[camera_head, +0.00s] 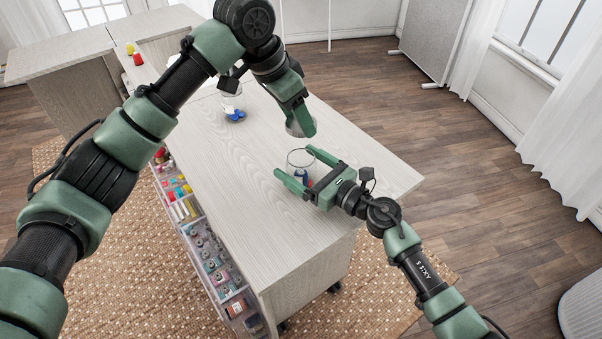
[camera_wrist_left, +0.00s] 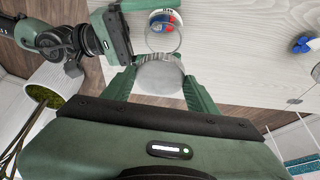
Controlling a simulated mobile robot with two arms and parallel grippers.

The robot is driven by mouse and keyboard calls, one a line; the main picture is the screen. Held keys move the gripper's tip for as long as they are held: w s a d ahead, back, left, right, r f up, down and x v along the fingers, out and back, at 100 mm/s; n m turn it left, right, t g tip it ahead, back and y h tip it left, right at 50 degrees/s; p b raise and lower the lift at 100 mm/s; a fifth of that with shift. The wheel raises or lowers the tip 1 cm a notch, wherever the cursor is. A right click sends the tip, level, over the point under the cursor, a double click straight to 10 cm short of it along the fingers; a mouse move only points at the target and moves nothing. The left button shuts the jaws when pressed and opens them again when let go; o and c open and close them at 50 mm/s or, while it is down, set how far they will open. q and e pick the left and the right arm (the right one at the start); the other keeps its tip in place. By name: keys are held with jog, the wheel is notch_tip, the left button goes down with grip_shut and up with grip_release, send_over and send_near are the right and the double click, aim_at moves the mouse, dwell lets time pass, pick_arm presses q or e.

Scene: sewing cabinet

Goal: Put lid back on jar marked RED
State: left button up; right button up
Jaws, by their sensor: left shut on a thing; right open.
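My left gripper (camera_head: 300,124) is shut on a round grey lid (camera_head: 294,129), held above the table behind the glass jar. In the left wrist view the lid (camera_wrist_left: 160,78) sits between the fingers of my left gripper (camera_wrist_left: 162,88). The open clear jar (camera_head: 300,156) stands on the table with blue and red contents low in it. It also shows in the left wrist view (camera_wrist_left: 163,38), just beyond the lid. My right gripper (camera_head: 295,162) is open, its fingers on either side of the jar; I cannot tell whether they touch it. No marking on the jar is readable.
Another clear container (camera_head: 231,103) with blue pieces stands farther back on the pale table (camera_head: 240,160). Red and yellow items (camera_head: 137,59) lie at the far left. Clear drawers of sewing supplies (camera_head: 205,245) line the cabinet's left side. The table's right part is clear.

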aim_at(297, 136)
grip_shut()
pick_arm(q)
jog(key=shift+f, duration=2.5)
jog(key=shift+f, duration=0.1)
jog(key=shift+f, duration=0.8)
jog(key=shift+f, duration=0.55)
